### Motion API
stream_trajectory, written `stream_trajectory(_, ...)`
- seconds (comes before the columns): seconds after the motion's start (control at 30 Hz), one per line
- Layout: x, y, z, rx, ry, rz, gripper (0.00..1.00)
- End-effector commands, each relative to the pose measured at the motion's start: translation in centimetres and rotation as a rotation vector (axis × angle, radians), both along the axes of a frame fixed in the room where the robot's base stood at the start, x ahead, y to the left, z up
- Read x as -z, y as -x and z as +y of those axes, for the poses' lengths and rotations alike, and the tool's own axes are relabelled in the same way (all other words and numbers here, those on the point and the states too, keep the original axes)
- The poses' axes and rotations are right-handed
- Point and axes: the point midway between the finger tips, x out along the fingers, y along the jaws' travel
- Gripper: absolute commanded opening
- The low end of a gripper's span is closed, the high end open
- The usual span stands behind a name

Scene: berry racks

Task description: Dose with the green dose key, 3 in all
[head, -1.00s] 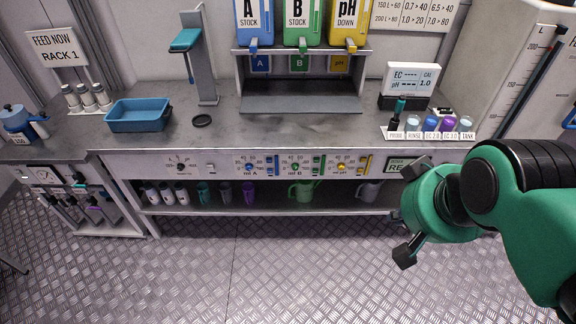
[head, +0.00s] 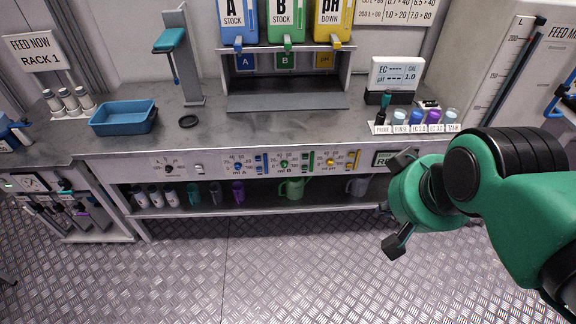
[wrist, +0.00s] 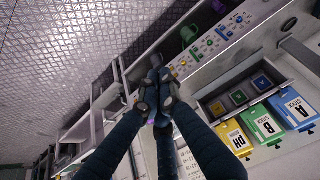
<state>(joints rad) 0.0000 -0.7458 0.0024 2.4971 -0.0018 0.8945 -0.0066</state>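The dose panel (head: 205,170) runs along the bench front. Its green dose key (head: 305,161) stands to the right of the green dial (head: 284,165) in the B section. Blue keys (head: 261,163) and a yellow key (head: 352,159) sit in the neighbouring sections. My gripper (head: 400,203) is in front of the panel's right end, to the right of the green key and apart from it. In the wrist view its dark fingers (wrist: 157,85) bunch together at the picture's middle. The tips overlap there, so I cannot tell the opening. I see nothing held.
A green-lit display (head: 394,157) is partly covered by my gripper. Stock dispensers A (head: 238,20), B (head: 287,18) and pH (head: 332,18) stand above. Several cups and a green jug (head: 291,188) fill the shelf below. A blue tray (head: 124,118) lies at left. The floor in front is free.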

Motion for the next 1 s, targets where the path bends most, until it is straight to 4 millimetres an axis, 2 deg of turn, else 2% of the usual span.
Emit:
stream_trajectory(0.17,0.1,-1.5,-0.2,-0.029,0.025,-0.005,0.00)
stream_trajectory(0.37,0.4,-5.1,-0.7,-0.105,0.087,-0.020,0.00)
stream_trajectory(0.7,2.2,-13.9,-1.6,-0.302,0.239,-0.057,0.00)
stream_trajectory(1.0,5.2,-21.6,-1.9,-0.491,0.375,-0.088,0.00)
